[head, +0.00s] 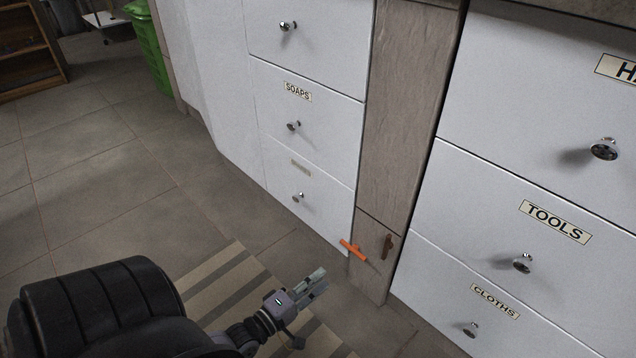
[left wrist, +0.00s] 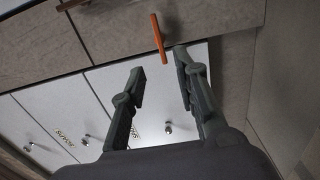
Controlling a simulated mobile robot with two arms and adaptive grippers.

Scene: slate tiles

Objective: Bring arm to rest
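My left arm comes in from the lower left of the head view, low over the floor. Its gripper (head: 314,286) is in front of the white drawers, with no visible contact with them. In the left wrist view the two dark fingers of the left gripper (left wrist: 161,62) stand apart with nothing between them. An orange bar (head: 353,250) is near the foot of the narrow stone-look panel, beyond the fingertips. It also shows just past the fingertips in the left wrist view (left wrist: 158,38). My right gripper is not in view.
White drawers with round knobs line the right, labelled SOAPS (head: 298,92), TOOLS (head: 555,222) and CLOTHS (head: 495,301). A small brown handle (head: 388,246) is on the panel. A striped mat (head: 222,283) lies under the arm. A green bin (head: 150,45) stands behind. Tiled floor (head: 100,185) at left is clear.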

